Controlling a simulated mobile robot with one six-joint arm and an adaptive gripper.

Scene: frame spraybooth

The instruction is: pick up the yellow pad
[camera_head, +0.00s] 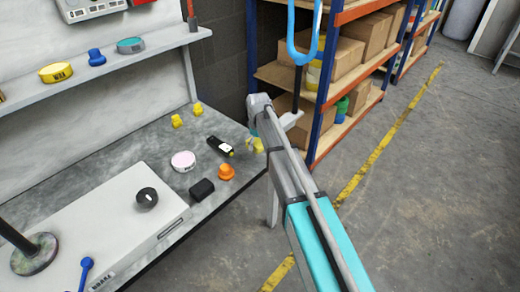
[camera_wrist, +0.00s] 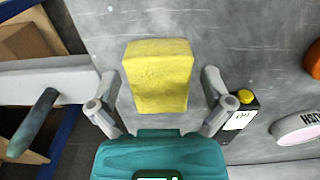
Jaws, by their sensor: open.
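The yellow pad (camera_wrist: 158,75) is a thick, slightly rough yellow block on the grey worktop. In the wrist view it stands between the two fingers of my gripper (camera_wrist: 160,88), with a gap on either side. My gripper is open and holds nothing. In the head view a yellow piece (camera_head: 258,146) shows at the worktop's right edge, beside my gripper (camera_head: 264,138), partly hidden by the arm. Two other small yellow pieces, one nearer (camera_head: 177,121) and one farther (camera_head: 198,109), stand on the worktop to the left.
A blue-and-orange shelf rack with boxes (camera_head: 345,60) stands close on the right.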

